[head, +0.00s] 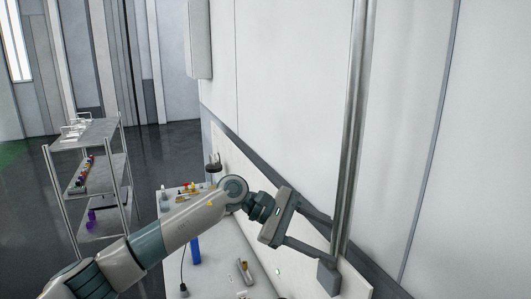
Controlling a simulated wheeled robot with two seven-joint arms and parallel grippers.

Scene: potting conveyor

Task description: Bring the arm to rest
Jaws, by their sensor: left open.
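My left arm comes in from the lower left and reaches over a white bench toward the wall. My left gripper (326,249) is open, with its two fingers spread and nothing seen between them. Its fingertips show close to a vertical metal pole (351,130); I cannot tell whether they touch it. My right gripper is not in view.
The white bench (222,262) below my arm bears small bottles, a blue item (195,252) and a metallic item (244,271). A metal shelf rack (87,130) with small items stands at the left. Open floor lies between rack and bench.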

